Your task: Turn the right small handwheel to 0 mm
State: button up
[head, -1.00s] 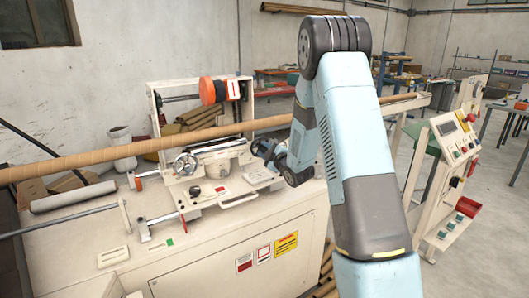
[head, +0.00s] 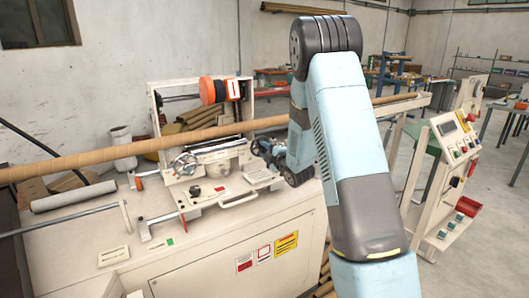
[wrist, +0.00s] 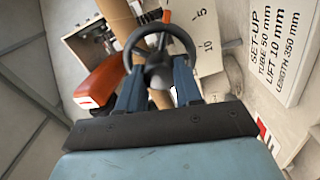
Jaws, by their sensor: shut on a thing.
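The small handwheel (wrist: 160,38) is a dark grey ring with spokes and a round hub, near the top middle of the wrist view. My gripper (wrist: 158,66) is shut on it, with one finger at the left and one at the right of its lower part. In the head view my gripper (head: 263,148) is small and dark at the right of the winder, and the gripped wheel cannot be told apart there.
A white set-up sign (wrist: 284,45) reads tube 50 mm, lift 10 mm, length 350 mm. An orange part (wrist: 101,82) lies left of my fingers. Another handwheel (head: 185,163) stands at the winder's left. A long brown tube (head: 110,155) crosses the machine behind it.

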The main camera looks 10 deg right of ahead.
jog(key=shift+s+a+f, duration=0.1)
jog(key=shift+a+f, duration=0.15)
jog(key=o, duration=1)
jog(key=shift+o, duration=0.2)
jog(key=shift+d+r, duration=0.1)
jog(key=shift+r, duration=0.05)
jog(key=shift+d, duration=0.1)
jog(key=v, duration=1.3)
jog(key=shift+s, duration=0.3)
